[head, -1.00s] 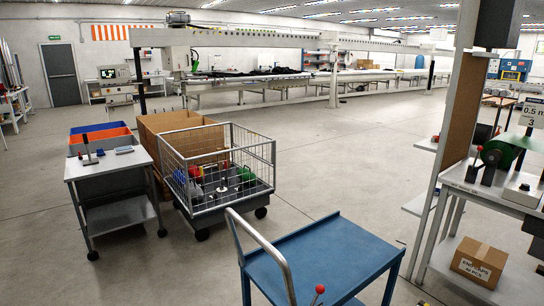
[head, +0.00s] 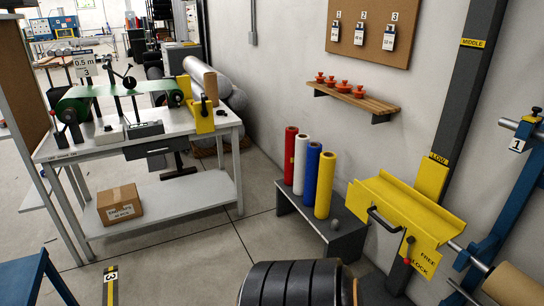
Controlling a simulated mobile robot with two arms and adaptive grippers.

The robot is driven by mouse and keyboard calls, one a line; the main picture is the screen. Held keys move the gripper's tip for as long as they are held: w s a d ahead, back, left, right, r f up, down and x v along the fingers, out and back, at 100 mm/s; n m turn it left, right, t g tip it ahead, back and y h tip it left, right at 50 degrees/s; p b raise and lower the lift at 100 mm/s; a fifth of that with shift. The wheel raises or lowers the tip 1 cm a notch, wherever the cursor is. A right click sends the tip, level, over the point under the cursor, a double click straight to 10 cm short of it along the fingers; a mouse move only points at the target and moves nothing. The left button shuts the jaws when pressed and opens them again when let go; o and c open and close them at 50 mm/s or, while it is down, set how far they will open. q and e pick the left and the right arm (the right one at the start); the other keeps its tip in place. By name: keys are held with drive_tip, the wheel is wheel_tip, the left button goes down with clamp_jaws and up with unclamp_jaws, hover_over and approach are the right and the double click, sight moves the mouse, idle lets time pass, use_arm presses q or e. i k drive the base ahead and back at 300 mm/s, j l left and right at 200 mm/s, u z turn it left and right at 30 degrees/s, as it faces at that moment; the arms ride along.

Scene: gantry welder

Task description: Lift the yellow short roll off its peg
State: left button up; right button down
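The yellow short roll (head: 325,185) stands upright on a low dark bench (head: 345,243) against the wall. It is the rightmost and nearest of a row with a red roll (head: 290,157), a white roll (head: 301,164) and a blue roll (head: 312,172). Its peg is hidden inside it. A small grey rounded thing (head: 335,224) sits on the bench just right of its foot. Neither of my grippers shows in the head view.
A yellow trough with a black handle (head: 408,207) on a dark post stands right of the rolls. A black ribbed cylinder (head: 293,284) is in the near foreground. A workbench (head: 220,121) with a carton (head: 120,204) below is at left. Bare floor lies between.

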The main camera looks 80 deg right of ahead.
sight(328, 159)
drive_tip(key=z, duration=2.95)
drive_tip(key=i+j+z, duration=0.4)
drive_tip(key=i+j, duration=1.1)
drive_tip(key=i, duration=0.05)
